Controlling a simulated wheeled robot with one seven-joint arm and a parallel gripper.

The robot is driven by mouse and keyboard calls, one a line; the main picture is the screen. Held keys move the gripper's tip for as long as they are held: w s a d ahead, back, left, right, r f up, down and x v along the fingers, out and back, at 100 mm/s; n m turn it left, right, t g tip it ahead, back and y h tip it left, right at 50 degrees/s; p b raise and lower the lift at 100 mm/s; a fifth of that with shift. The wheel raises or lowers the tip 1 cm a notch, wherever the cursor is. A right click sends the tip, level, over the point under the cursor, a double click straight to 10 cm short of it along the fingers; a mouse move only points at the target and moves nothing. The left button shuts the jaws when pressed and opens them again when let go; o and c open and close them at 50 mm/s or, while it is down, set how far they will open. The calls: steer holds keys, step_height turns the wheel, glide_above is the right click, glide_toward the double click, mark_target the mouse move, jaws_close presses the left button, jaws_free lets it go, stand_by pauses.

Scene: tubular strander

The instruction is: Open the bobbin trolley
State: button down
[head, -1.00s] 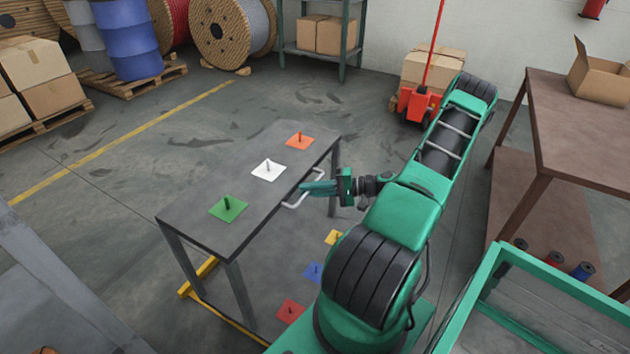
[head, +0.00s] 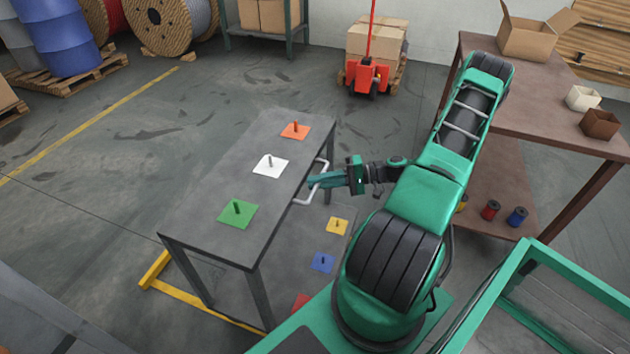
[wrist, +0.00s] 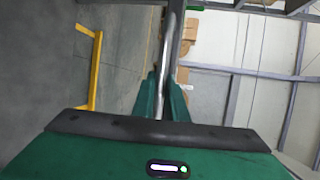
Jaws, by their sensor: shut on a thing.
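The bobbin trolley (head: 215,195) is a grey table-like frame. Its top carries green, white and orange plates with upright pegs. Yellow, blue and red plates show lower down on its right side. A pale bar handle (head: 303,200) sticks out from its right long side. My gripper (head: 318,181) is at this handle, level with the top's edge. In the wrist view the bar (wrist: 166,65) runs between the two green fingers of my gripper (wrist: 161,103), which are shut on it. The fingers hide part of the handle.
A yellow floor frame (head: 152,271) lies at the trolley's left legs. A brown table (head: 530,110) with boxes stands right, with several bobbins (head: 490,210) on its lower shelf. A red pallet truck (head: 366,75) stands behind. The floor left of the trolley is clear.

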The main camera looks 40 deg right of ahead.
steer(key=shift+s+d+f, duration=0.15)
steer(key=shift+s, duration=0.35)
steer(key=c, duration=1.8)
jaws_free()
steer(key=shift+w, duration=0.15)
steer(key=shift+o, duration=0.2)
steer(key=v, duration=1.1)
